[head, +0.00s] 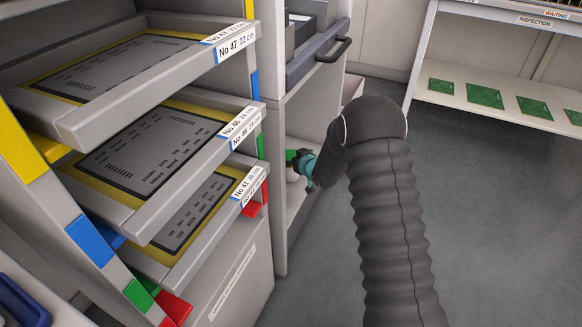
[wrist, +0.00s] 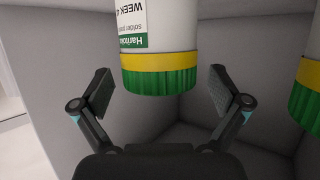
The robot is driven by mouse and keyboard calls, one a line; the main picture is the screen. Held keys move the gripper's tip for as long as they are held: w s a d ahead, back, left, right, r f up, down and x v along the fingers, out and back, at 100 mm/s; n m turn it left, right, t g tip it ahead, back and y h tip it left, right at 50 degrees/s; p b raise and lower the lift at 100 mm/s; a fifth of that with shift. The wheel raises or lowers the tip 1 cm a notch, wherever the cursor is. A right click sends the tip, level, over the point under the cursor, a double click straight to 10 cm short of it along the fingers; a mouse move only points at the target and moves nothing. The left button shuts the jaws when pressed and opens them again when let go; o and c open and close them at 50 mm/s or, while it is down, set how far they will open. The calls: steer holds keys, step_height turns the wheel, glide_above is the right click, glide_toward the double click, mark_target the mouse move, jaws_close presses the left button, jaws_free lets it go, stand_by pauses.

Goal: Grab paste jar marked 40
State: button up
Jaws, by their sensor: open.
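A white paste jar (wrist: 160,30) with a green ribbed lid and a yellow band shows upside down at the top of the wrist view. Its label has a green strip and "WEEK 4"; any further digit cannot be read. My gripper (wrist: 160,88) is open, with one finger to each side of the lid and a visible gap on both sides. In the head view my gripper (head: 305,166) is inside the low bay of the grey cabinet, largely hidden by my arm. A bit of green and white shows beside it there.
A second jar with a green lid (wrist: 306,104) and yellow band stands at the wrist view's right edge, close to my right finger. Grey bay walls (wrist: 60,60) surround the jars. Stencil shelves (head: 150,230) stand left of the bay; open floor (head: 500,220) lies to the right.

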steer(key=shift+w, duration=0.1)
jaws_close()
stand_by(0.3)
steer(key=shift+r, duration=0.1)
